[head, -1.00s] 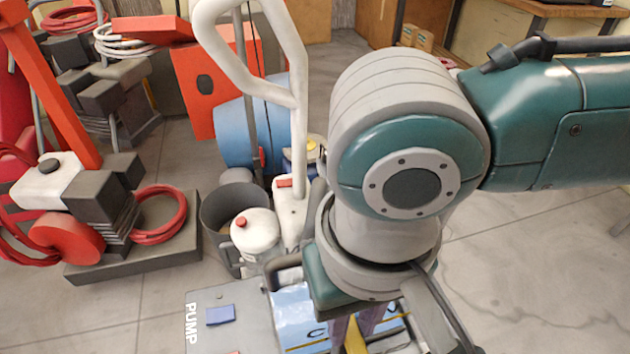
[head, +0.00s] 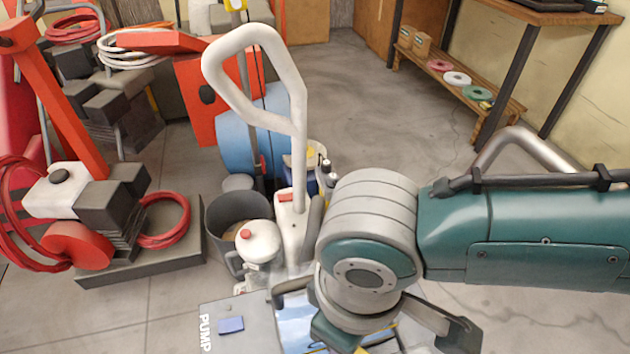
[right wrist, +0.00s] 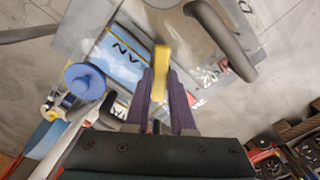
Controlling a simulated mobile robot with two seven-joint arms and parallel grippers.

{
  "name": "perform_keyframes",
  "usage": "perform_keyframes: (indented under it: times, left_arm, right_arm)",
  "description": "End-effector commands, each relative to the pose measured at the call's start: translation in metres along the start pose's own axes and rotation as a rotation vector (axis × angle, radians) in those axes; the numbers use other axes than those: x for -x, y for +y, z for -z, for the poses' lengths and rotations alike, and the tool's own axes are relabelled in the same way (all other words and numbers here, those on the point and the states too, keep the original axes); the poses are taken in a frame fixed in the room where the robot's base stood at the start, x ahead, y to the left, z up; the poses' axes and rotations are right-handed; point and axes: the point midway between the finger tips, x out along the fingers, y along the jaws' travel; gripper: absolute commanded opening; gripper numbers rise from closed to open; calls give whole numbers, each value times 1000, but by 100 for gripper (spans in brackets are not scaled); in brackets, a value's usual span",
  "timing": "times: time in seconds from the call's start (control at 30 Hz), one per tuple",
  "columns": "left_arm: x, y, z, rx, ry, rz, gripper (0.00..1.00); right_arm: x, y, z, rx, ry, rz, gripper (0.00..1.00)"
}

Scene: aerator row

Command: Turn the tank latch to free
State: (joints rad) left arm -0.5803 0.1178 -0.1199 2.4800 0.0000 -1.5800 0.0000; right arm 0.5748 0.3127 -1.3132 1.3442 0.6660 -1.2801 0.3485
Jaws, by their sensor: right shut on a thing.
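The yellow latch (right wrist: 161,62) shows in the right wrist view as a short upright bar over the machine's blue panel (right wrist: 122,62). My right gripper (right wrist: 161,88), with purple fingers, is shut on it, one finger on each side. In the head view my right wrist hangs over the front of the machine, beside the grey cover (head: 245,318) marked PUMP, and hides the latch and fingers. The machine's tall white handle (head: 298,110) rises behind. My left gripper is in neither view.
A dark curved handle (right wrist: 222,40) is close to the right fingers, and a blue knob (right wrist: 84,82) is to their left. A dark bucket (head: 225,218) and white canister (head: 260,243) stand beside the machine. Red equipment fills the left. Open floor lies at back right.

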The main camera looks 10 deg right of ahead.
Motion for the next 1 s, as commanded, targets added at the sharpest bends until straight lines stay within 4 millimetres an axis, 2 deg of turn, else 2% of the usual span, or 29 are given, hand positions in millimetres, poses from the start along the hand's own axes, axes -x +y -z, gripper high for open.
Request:
perform_keyframes:
  times: [0.6,1.0]
  left_arm:
    - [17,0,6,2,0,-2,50]
    - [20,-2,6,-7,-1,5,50]
  right_arm:
    - [1,-1,1,579,1,1,0]
    - [1,-1,1,843,3,0,0]
